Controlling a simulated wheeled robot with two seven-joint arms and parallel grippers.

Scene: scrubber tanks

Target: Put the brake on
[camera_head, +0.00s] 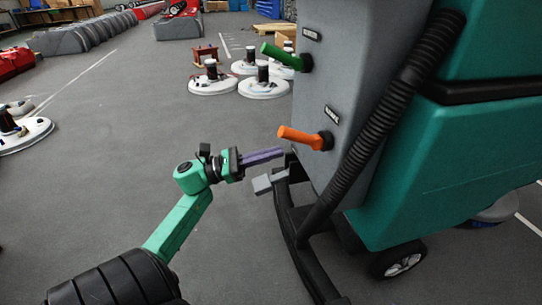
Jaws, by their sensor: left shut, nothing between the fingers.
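A teal and grey floor scrubber (455,160) stands at the right. On its grey rear panel are a green lever (282,56) above and an orange lever (300,135) below. Each has a small dark label, too small to read surely. A light grey pedal (268,183) sticks out low, by the black curved frame. My left gripper (264,155) has purple fingers, shut and empty. It points right, just below the orange lever's tip and above the pedal in the picture. It appears apart from both. My right gripper is out of view.
A black ribbed hose (392,112) runs down the scrubber's back to the black curved frame (292,228). Several round floor machines (263,88) stand behind, with another at the left edge (22,134). The grey floor left of my arm is clear.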

